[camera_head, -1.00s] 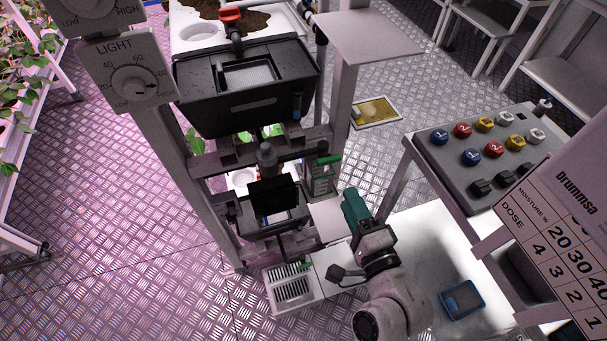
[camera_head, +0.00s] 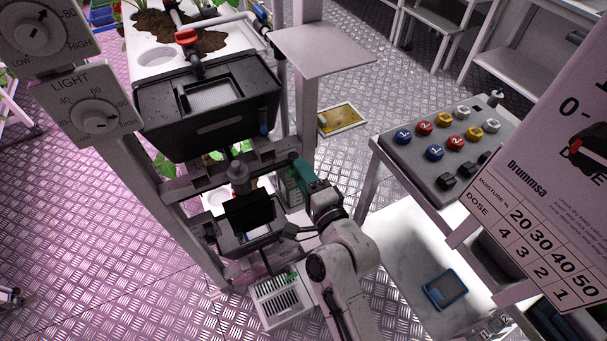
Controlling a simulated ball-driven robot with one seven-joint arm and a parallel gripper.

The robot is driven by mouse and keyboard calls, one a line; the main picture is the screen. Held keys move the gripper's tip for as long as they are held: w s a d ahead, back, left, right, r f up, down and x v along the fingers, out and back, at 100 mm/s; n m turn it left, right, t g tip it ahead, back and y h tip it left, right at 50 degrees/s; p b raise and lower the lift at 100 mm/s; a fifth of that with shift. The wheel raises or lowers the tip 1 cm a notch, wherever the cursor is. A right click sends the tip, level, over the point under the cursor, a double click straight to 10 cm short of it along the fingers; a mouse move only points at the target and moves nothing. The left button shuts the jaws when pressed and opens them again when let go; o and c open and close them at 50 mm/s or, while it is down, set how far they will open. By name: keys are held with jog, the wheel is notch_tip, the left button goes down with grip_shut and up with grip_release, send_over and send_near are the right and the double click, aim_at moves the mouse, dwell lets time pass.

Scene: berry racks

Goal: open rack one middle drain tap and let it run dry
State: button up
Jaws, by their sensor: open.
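The rack (camera_head: 190,231) stands left of centre, with a white planter on top, a black tank (camera_head: 212,117) below it and a smaller black tank (camera_head: 247,240) lower down. A red tap handle (camera_head: 187,37) sits on a black pipe above the upper tank. A small blue piece (camera_head: 264,128) shows at that tank's right end. A grey pipe fitting (camera_head: 240,176) stands above the lower tank. I cannot tell which fitting is the middle drain tap. My gripper (camera_head: 302,170), teal, is open beside the rack's right post, below the upper tank; its fingertips are hard to make out.
A white slotted box (camera_head: 283,301) stands on the floor below the lower tank. A grey shelf plate (camera_head: 322,48) juts out from the rack. A button panel (camera_head: 440,148) and a dose chart (camera_head: 535,235) are at right. A blue-rimmed tray (camera_head: 446,289) lies on the white surface.

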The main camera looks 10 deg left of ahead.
jog(key=shift+c, duration=0.4)
grip_shut()
jog(key=shift+f+n, duration=0.1)
jog(key=shift+n, duration=0.3)
jog(key=shift+n+b, duration=4.95)
jog(key=shift+n, duration=3.55)
jog(key=shift+o, duration=0.4)
grip_release()
